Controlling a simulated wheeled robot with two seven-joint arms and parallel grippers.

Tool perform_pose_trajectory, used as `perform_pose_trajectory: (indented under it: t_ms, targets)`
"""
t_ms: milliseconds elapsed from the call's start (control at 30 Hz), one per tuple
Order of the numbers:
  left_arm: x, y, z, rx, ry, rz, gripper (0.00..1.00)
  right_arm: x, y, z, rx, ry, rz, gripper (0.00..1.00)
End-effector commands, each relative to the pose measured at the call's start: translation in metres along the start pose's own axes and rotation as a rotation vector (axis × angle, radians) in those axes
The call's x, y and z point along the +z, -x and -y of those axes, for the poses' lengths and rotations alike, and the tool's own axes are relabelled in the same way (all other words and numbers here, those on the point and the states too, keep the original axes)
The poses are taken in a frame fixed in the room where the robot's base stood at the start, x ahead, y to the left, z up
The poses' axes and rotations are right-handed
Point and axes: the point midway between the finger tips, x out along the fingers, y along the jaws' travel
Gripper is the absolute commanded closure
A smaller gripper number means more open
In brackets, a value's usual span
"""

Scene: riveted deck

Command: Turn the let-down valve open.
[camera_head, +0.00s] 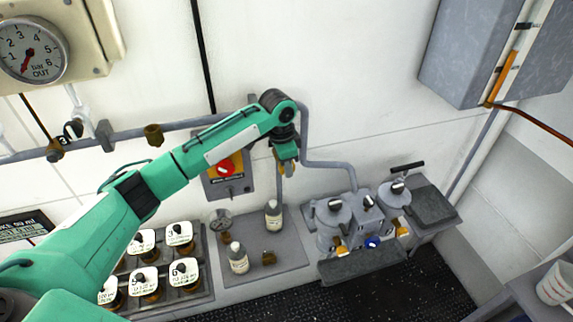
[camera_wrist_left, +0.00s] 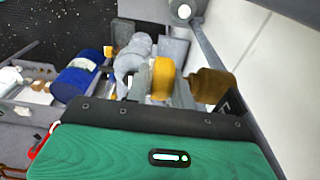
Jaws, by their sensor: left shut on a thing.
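My left gripper (camera_head: 287,166) is at the wall pipe, beside the yellow switch box. In the left wrist view its two grey fingers (camera_wrist_left: 163,86) are shut on an orange-yellow handle (camera_wrist_left: 163,77), which I take to be the let-down valve's handle. In the head view the gripper and wrist hide most of the valve, so I cannot tell the handle's angle there. My right gripper is not in view.
A pressure gauge (camera_head: 30,48) marked bar OUT hangs upper left, its red needle pointing downward. The red-knobbed switch box (camera_head: 227,172) is close left of my gripper. Bottles (camera_head: 238,258), numbered jars (camera_head: 145,280) and grey canisters (camera_head: 335,220) stand below. A grey cabinet (camera_head: 470,45) is upper right.

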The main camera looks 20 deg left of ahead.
Motion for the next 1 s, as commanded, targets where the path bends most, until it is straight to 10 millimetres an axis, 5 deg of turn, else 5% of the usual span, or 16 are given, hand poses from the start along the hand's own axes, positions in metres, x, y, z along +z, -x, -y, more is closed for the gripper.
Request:
perform_pose_trajectory:
  t_ms: [500,1000]
  targets:
    - [0.005,-0.003,0.0,-0.001,0.001,-0.357,0.99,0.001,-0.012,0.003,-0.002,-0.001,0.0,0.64]
    - [0.005,0.0,0.0,-0.001,-0.001,-0.483,0.99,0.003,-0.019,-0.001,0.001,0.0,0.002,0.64]
